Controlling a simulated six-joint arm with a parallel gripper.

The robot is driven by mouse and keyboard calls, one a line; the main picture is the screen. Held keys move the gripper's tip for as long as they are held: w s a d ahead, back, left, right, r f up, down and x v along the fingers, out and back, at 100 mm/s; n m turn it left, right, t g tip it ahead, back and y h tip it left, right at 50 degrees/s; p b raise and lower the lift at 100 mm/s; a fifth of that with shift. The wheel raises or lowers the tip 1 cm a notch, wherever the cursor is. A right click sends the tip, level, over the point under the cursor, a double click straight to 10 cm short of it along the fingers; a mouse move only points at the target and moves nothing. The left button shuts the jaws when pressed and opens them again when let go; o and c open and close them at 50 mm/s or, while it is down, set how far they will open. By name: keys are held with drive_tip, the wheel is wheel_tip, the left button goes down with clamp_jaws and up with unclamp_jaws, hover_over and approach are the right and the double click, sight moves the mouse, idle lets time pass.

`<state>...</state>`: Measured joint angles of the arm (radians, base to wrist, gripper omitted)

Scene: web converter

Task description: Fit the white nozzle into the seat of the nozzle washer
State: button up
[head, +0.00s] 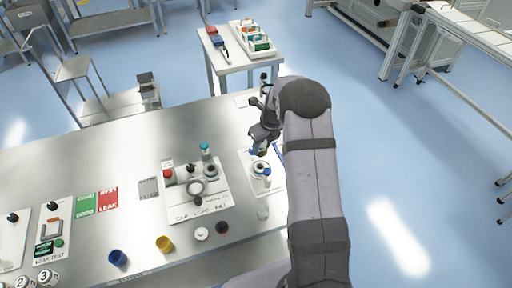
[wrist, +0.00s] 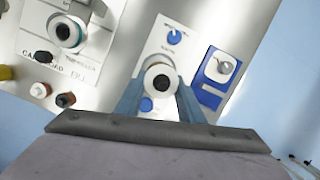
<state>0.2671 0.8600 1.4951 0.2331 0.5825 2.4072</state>
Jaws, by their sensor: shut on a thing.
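My gripper (wrist: 160,98) is shut on a white round piece with a dark centre, which I take to be the white nozzle (wrist: 150,70), seen end on between the two blue-grey fingers. In the head view my gripper (head: 258,151) is low over the white panel of the nozzle washer (head: 273,190), which also shows in the wrist view (wrist: 185,52). A round fitting (head: 260,167) on that panel lies just below the fingers. The seat is mostly hidden by the nozzle and fingers, and I cannot tell whether they touch.
A blue knob (wrist: 174,37) is on the panel. A blue-edged board (wrist: 208,98) lies close on its right in the wrist view. The cap-and-liner kit board (head: 180,209) stands to the left. Blue (head: 118,258) and yellow (head: 165,244) cups stand near the front.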

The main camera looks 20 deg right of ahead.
drive_tip(key=shift+r, duration=0.1)
idle(0.6)
drive_tip(key=shift+f+b, duration=1.4)
drive_tip(key=shift+f, duration=1.45)
drive_tip(key=shift+f+b, duration=0.55)
drive_tip(key=shift+f, duration=1.35)
idle(1.5)
drive_tip(key=o, duration=1.4)
